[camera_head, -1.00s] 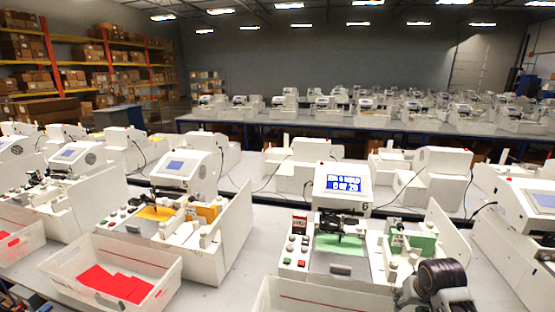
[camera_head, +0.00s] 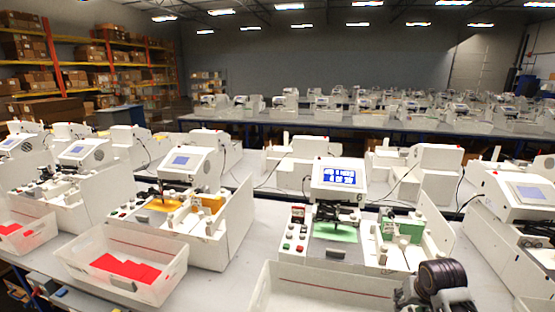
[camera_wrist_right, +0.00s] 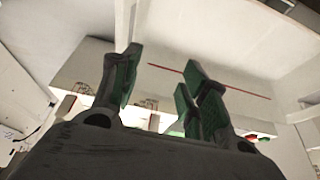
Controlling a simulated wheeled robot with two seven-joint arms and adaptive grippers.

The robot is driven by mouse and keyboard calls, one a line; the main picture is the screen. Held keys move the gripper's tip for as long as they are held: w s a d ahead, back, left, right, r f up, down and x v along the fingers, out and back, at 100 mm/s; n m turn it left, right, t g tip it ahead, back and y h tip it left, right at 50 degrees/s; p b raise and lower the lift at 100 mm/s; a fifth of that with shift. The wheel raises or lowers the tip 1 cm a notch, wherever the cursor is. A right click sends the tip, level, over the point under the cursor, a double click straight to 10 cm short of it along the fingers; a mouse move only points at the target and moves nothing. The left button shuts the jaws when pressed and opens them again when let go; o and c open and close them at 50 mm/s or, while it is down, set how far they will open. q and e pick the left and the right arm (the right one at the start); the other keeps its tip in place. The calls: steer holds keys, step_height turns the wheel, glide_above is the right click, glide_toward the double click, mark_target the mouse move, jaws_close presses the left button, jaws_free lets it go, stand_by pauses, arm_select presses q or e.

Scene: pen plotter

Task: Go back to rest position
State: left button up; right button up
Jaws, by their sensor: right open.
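My right arm (camera_head: 440,285) shows at the bottom right of the head view, in front of plotter 6. Its gripper (camera_wrist_right: 165,92) is seen in the right wrist view, with dark fingers and green pads spread apart and nothing held between them. A white bin with a red line lies beyond the fingers in that view. Plotter 6 (camera_head: 338,193) has a lit blue screen and a green sheet (camera_head: 334,232) on its bed. My left gripper is not in view.
An empty-looking white bin (camera_head: 262,290) stands at the front edge before plotter 6. To its left, another bin (camera_head: 78,262) holds red sheets (camera_head: 125,268). A plotter with an orange sheet (camera_head: 163,204) stands behind that one. More plotters line the tables, and shelves (camera_head: 95,55) stand back left.

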steer(key=s+a+f+n+y, duration=0.1)
steer(key=s+a+f+n, duration=0.15)
steer(key=s+a, duration=0.65)
steer(key=s+a+f+n, duration=0.2)
steer(key=s+a+f, duration=0.2)
steer(key=s+a, duration=0.55)
steer(key=s+d+f+g+b, duration=0.1)
steer(key=s+f, duration=0.1)
steer(key=f, duration=1.5)
steer(key=s+d+f+g+b, duration=0.1)
steer(key=s+f, duration=0.2)
steer(key=f, duration=1.4)
steer(key=s+d+f+b, duration=0.1)
steer(key=s+d+f, duration=0.1)
steer(key=s+f, duration=0.9)
steer(key=s+d+f+g+b, duration=0.1)
steer(key=s+d+f, duration=0.1)
steer(key=s+f, duration=0.9)
steer(key=shift+s+d+f, duration=0.2)
steer(key=shift+f, duration=0.3)
steer(key=shift+n, duration=0.25)
